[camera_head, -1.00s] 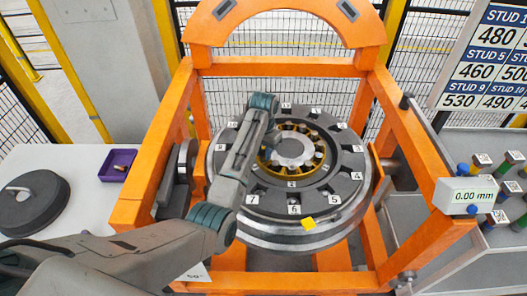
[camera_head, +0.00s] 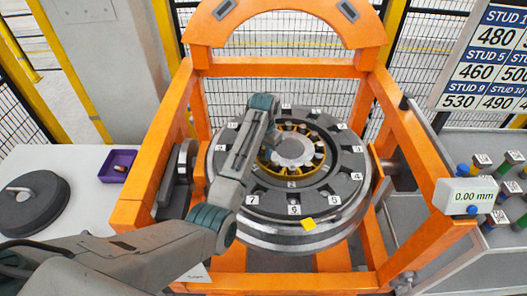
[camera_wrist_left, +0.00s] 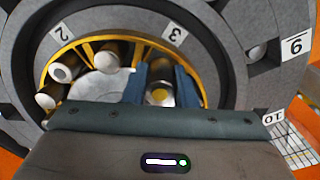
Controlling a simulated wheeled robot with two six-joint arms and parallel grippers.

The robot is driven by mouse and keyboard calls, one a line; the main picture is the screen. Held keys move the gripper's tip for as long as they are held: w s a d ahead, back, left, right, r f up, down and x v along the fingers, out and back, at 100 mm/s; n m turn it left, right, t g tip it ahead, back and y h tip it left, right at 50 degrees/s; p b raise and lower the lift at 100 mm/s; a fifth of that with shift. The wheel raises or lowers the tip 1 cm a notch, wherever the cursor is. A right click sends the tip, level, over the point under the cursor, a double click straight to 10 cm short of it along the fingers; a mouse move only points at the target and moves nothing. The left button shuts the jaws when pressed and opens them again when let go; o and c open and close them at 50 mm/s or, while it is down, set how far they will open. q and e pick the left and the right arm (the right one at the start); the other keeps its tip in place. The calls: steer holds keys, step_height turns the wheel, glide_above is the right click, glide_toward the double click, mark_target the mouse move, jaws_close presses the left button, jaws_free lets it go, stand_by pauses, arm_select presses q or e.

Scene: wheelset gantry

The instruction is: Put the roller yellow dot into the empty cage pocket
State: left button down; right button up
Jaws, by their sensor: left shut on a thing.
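My left gripper (camera_wrist_left: 163,90) is shut on the roller with the yellow dot (camera_wrist_left: 159,97), which sits between its two blue fingers in the wrist view. The roller's end, with the dot, faces the camera. The roller is at the yellow cage (camera_wrist_left: 102,39), between the cage bars; how deep it sits cannot be told. Other rollers (camera_wrist_left: 65,72) stand in cage pockets to the left. In the head view the left gripper (camera_head: 271,150) reaches down over the bearing at the wheel's centre, and its fingers and the held roller are largely hidden by the arm.
The numbered grey wheel (camera_head: 345,190) lies inside an orange gantry frame (camera_head: 430,235). A purple tray (camera_head: 119,164) and grey disc (camera_head: 33,203) are on the left table. Several coloured studs stand at right, beside a 0.00 mm display (camera_head: 471,196).

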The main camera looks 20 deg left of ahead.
arm_select(q)
steer(key=shift+f, duration=0.25)
arm_select(e)
steer(key=shift+a, duration=0.1)
stand_by(0.3)
arm_select(q)
steer(key=shift+r, duration=0.35)
steer(key=shift+f, duration=0.55)
stand_by(1.5)
steer(key=c, duration=1.1)
jaws_free()
steer(key=shift+s, duration=0.1)
